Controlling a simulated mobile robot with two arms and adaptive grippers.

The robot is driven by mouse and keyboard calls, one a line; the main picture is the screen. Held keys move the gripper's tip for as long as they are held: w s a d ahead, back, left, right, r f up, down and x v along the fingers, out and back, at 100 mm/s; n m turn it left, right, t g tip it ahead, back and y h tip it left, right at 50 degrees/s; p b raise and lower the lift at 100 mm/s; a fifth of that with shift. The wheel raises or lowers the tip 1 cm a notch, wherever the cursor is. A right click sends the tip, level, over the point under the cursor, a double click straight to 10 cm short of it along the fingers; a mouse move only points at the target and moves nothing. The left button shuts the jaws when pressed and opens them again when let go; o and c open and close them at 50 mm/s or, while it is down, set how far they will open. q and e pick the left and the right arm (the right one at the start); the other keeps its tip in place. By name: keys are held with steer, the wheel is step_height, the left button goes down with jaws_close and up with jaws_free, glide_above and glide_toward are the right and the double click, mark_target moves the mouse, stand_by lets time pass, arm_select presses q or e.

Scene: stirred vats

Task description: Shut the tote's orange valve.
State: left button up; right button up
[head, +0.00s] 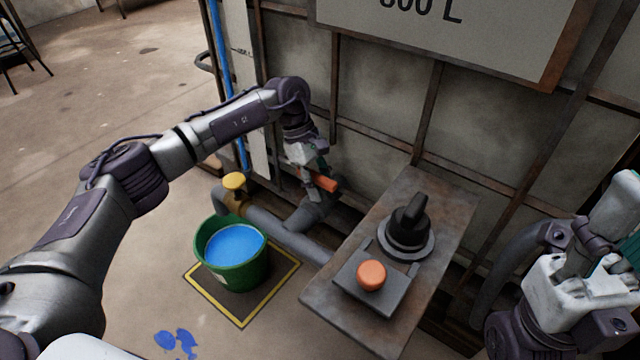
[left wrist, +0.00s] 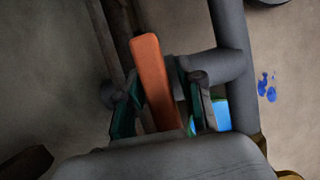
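The valve's orange handle (head: 325,182) sits on the grey outlet pipe (head: 265,225) low on the caged tote (head: 370,125). In the left wrist view the handle (left wrist: 154,80) runs lengthwise between the fingers. My left gripper (head: 308,182) is at the handle, its green-padded fingers (left wrist: 158,105) open on either side of it. A dark gap shows at the handle's left; contact on the right is unclear. My right gripper (head: 610,245) is at the right edge, partly cut off, away from the valve; its opening is unclear.
A green bucket (head: 216,268) of blue liquid stands under the yellow-capped spout (head: 234,182), on a yellow-bordered mat (head: 240,312). A metal shelf (head: 340,315) carries a black knob (head: 408,225) and an orange button (head: 371,275). Blue spills mark the floor. Open floor lies left.

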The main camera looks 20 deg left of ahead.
arm_select(q)
steer(key=shift+o, duration=0.2)
steer(key=shift+r, duration=0.1)
steer(key=v, duration=1.1)
steer(key=shift+w+a+r, duration=0.1)
steer(key=shift+a+r, duration=0.1)
steer(key=shift+r, duration=0.15)
